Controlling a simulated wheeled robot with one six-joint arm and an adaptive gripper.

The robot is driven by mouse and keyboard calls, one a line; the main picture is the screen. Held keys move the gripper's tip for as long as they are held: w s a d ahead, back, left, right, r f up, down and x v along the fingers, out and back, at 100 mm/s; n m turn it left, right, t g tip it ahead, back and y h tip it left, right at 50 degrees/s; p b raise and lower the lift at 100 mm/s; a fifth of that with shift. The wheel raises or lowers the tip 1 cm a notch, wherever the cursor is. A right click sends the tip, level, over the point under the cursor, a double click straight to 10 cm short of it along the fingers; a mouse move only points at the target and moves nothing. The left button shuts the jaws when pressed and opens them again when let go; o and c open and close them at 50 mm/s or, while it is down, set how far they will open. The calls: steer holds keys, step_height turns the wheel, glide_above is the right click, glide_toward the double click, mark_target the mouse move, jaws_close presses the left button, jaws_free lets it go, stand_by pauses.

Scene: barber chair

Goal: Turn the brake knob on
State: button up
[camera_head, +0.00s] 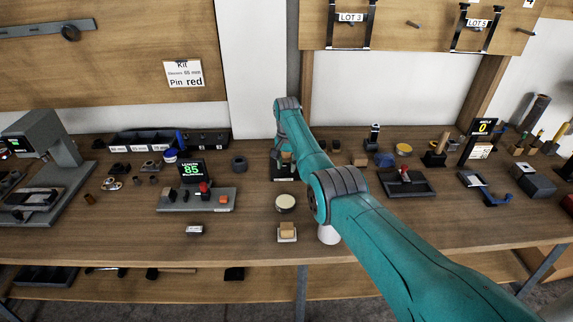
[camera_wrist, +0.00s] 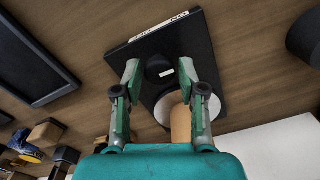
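The brake knob (camera_wrist: 158,69) is a round black knob with a small white mark, on a dark square plate (camera_wrist: 205,50) in the wrist view. A white label strip (camera_wrist: 160,25) with lettering too small to read runs along the plate's edge. A tan cylinder on a pale disc (camera_wrist: 180,122) stands on the same plate. My gripper (camera_wrist: 159,72) is open over the plate. Its fingers appear on either side of the knob, with a gap on both sides; I cannot tell their height above it. In the head view the plate (camera_head: 284,179) is partly hidden by my arm.
A display reading 85 (camera_head: 191,170) stands to the left, and a dark tray with a red part (camera_head: 405,183) to the right. A round pale-topped tin (camera_head: 285,202) and a small block on a base (camera_head: 287,231) are in front. The bench's front left is mostly clear.

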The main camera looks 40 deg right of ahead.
mark_target(287, 166)
steer(key=shift+o, duration=0.5)
step_height(287, 166, up, 12)
stand_by(0.4)
stand_by(0.4)
